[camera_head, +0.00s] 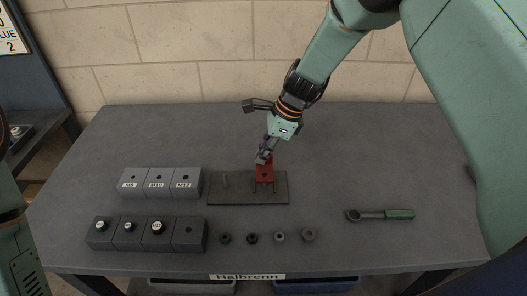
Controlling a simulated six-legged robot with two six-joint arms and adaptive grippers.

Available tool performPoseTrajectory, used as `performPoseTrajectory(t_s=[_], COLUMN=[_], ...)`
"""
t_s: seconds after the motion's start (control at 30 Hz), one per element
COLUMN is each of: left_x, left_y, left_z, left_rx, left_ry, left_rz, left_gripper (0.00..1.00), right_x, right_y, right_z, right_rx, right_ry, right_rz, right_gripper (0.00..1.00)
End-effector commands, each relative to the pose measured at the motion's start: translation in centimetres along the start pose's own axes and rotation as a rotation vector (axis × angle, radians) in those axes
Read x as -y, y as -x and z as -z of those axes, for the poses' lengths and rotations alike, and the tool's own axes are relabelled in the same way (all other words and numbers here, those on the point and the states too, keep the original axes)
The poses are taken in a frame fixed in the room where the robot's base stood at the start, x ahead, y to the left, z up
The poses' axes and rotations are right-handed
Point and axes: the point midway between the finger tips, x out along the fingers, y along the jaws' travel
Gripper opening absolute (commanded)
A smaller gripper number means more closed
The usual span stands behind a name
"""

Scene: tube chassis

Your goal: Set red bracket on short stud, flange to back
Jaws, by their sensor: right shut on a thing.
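The red bracket (265,174) is at the right part of a dark base plate (235,199) in the middle of the table. My right gripper (263,157) reaches down from above and is shut on the top of the bracket. A grey stud (225,181) stands at the left of the plate, apart from the bracket. Thin dark uprights show at the bracket's lower edge. I cannot tell whether the bracket touches the plate. Its flange is hard to make out. Only part of my left arm shows at the left edge; its gripper is out of view.
Labelled grey blocks (160,182) stand left of the plate. A darker row of blocks (189,235) holds several round parts. Several nuts or collars (252,239) lie in front of the plate. A green-handled ratchet (380,215) lies at the right. The table's back left is clear.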

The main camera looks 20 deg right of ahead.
Motion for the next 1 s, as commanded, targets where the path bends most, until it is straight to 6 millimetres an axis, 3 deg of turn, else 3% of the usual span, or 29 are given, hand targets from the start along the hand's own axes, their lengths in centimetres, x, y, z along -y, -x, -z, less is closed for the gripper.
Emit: performPoseTrajectory(t_s=[1.0], left_x=[0.0], left_y=[-1.0], left_z=[0.0], left_rx=[0.000], left_ry=[0.000], left_rz=[0.000], left_gripper=[0.40], right_x=[0.0], right_y=[-2.2], right_z=[0.9], right_rx=[0.000], right_ry=[0.000], right_rz=[0.000], right_gripper=[0.00])
